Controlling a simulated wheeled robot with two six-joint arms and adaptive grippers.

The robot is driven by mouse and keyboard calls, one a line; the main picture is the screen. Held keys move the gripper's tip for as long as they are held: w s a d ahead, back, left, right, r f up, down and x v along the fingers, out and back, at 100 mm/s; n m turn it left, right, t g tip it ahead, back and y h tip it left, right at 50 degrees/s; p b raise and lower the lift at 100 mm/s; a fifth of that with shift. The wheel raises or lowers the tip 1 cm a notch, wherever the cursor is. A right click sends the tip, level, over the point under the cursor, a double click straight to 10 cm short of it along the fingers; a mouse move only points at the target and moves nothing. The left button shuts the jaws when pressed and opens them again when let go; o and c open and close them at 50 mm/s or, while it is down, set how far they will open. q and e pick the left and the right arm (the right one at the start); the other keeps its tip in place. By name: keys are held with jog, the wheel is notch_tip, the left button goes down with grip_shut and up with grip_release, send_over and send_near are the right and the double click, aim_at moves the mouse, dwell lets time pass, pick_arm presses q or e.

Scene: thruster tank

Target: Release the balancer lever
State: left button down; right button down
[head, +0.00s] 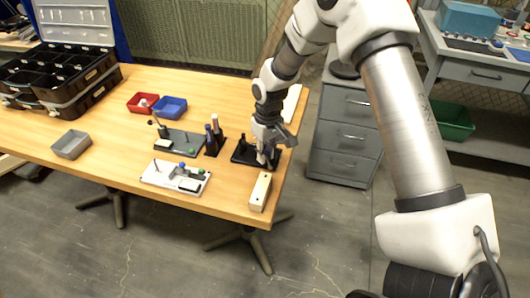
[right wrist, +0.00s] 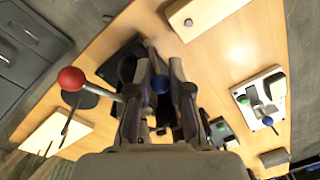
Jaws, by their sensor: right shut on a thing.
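My right gripper (head: 266,156) is low over a black base (head: 241,154) at the right end of the table. The stem under the knob is mostly hidden by the fingers. A red ball knob (right wrist: 71,78) on a pale rod sticks out left of the fingers, apart from them. No label shows which one is the balancer lever. The black base (right wrist: 122,62) is partly covered by the gripper. My left gripper is out of view.
A cream block (head: 260,191) lies near the table's front right corner. A white board (head: 160,178) and a dark board (head: 171,138) with knobs are to the left, beside a dark holder with upright handles (head: 212,140). Red (head: 140,102) and blue (head: 170,107) bins stand behind.

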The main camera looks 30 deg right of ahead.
jog(key=shift+w, duration=0.1)
jog(key=c, duration=1.1)
grip_release()
jog(key=shift+d, duration=0.1)
jog(key=shift+o, duration=0.2)
jog(key=shift+d+f, duration=0.1)
notch_tip(320, 180, up, 12)
jog(key=shift+d, duration=0.4)
